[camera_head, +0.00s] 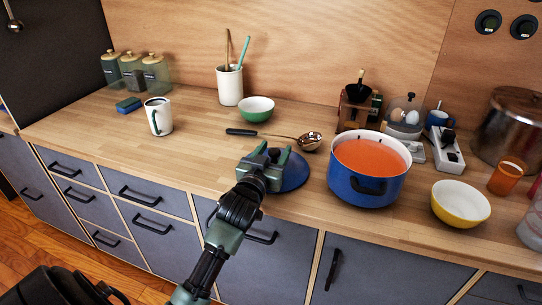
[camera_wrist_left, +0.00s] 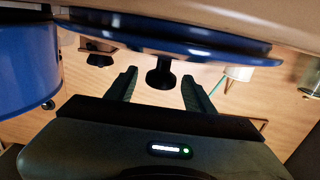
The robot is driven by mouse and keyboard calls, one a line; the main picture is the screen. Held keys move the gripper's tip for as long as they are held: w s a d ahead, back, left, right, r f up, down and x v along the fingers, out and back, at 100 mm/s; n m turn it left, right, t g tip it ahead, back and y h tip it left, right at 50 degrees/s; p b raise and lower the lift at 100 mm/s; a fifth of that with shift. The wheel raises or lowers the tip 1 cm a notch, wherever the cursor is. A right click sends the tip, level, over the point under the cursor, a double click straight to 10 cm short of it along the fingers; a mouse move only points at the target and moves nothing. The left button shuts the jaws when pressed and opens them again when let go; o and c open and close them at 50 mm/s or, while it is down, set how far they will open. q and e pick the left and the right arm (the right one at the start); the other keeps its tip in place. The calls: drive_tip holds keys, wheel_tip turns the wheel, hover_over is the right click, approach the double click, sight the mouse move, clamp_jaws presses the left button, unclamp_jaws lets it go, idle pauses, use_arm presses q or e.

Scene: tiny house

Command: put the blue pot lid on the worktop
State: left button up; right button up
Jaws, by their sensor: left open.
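The blue pot lid (camera_head: 293,174) is at the worktop's (camera_head: 198,149) front, just left of the blue pot (camera_head: 352,186), and appears to rest on the wood. My left gripper (camera_head: 268,158) is above the lid's left part and hides some of it. In the left wrist view, which is upside down, the lid (camera_wrist_left: 190,42) spans the top. Its black knob (camera_wrist_left: 161,76) shows between the two open fingers (camera_wrist_left: 159,90); I see no grip on it. The pot also shows at that view's left (camera_wrist_left: 28,65). My right gripper is not in view.
A ladle (camera_head: 270,135) lies behind the lid, with a green bowl (camera_head: 256,109) and utensil crock (camera_head: 230,87) beyond. A yellow bowl (camera_head: 460,204) stands right of the pot. Left of the lid, the worktop is clear up to a white mug (camera_head: 160,117).

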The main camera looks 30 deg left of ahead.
use_arm(q)
drive_tip(key=b+v, duration=0.1)
drive_tip(key=v, duration=1.1)
drive_tip(key=shift+r, duration=0.15)
